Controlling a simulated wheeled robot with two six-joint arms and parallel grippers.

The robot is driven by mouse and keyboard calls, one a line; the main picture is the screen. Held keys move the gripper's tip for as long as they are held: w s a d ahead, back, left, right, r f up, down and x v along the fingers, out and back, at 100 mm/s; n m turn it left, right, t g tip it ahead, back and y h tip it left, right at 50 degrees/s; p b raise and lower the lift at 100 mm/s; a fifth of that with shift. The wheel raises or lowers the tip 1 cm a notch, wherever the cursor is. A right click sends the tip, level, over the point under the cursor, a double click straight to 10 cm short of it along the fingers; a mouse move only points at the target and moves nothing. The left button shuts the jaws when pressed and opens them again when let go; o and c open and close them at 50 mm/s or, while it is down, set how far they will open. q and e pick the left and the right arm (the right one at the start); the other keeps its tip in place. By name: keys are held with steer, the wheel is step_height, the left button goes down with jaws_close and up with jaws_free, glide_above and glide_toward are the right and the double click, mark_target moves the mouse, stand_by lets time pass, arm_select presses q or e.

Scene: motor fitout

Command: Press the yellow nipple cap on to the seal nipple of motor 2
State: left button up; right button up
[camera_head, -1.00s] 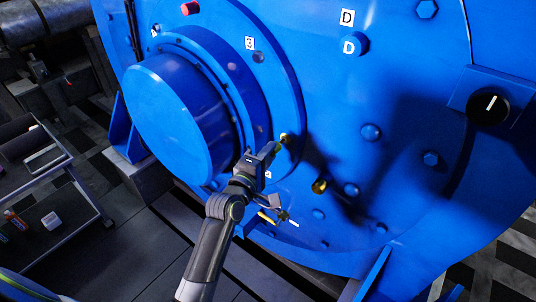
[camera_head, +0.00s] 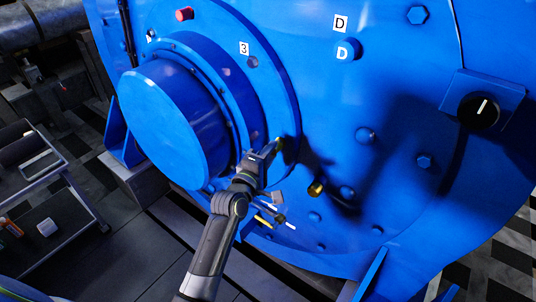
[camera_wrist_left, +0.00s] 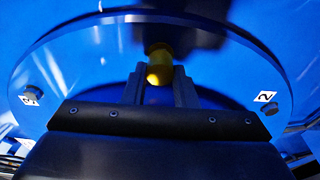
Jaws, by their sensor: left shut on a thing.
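My left gripper (camera_head: 272,150) is shut on the yellow nipple cap (camera_head: 278,144) at the blue motor's (camera_head: 400,110) face, low on the right of the round flange. In the left wrist view the yellow cap (camera_wrist_left: 158,65) stands up between the fingers (camera_wrist_left: 158,95), with its far end against a dark, shadowed part of the flange. The seal nipple is not visible, and I cannot tell whether the cap touches it. A label "2" (camera_wrist_left: 266,97) shows on the flange at the right.
A brass-coloured fitting (camera_head: 315,188) sticks out right of my gripper. A red cap (camera_head: 184,14) is at the flange's top, and a black knob (camera_head: 479,110) at the right. The big blue hub (camera_head: 170,125) bulges out at left. A trolley (camera_head: 60,190) stands at lower left.

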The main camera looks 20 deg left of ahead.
arm_select(q)
steer(key=shift+w+d, duration=0.1)
steer(key=shift+w, duration=0.1)
steer(key=o, duration=1)
steer(key=shift+o, duration=0.2)
steer(key=s+a+b, duration=0.1)
steer(key=s, duration=0.7)
steer(key=s+a+b, duration=0.1)
steer(key=s+a, duration=0.1)
steer(key=s, duration=0.7)
steer(key=shift+a+b, duration=0.25)
steer(key=shift+b, duration=0.05)
